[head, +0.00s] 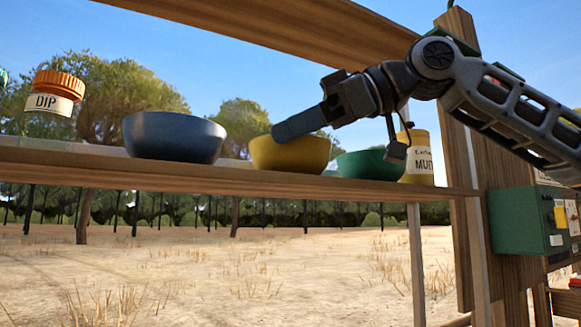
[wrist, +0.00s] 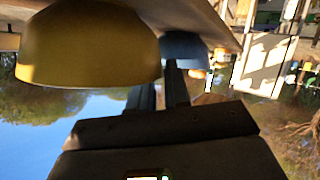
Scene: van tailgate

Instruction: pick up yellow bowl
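The yellow bowl (head: 275,154) stands upright on the wooden shelf, between a blue bowl (head: 175,138) and a green bowl (head: 368,164). In the wrist view, which is upside down, the yellow bowl (wrist: 85,45) fills the upper left. Two dark fingers show with a narrow gap between them. One finger's tip is hidden behind the bowl's rim, and the other passes just outside its edge. The blue bowl (wrist: 184,47) shows beyond. I see no firm grip.
A jar labelled DIP (head: 52,96) with an orange lid is at the far left. A yellow jar (head: 419,160) stands right of the green bowl, near the wooden post (head: 462,130). A green box (head: 520,221) is at the lower right.

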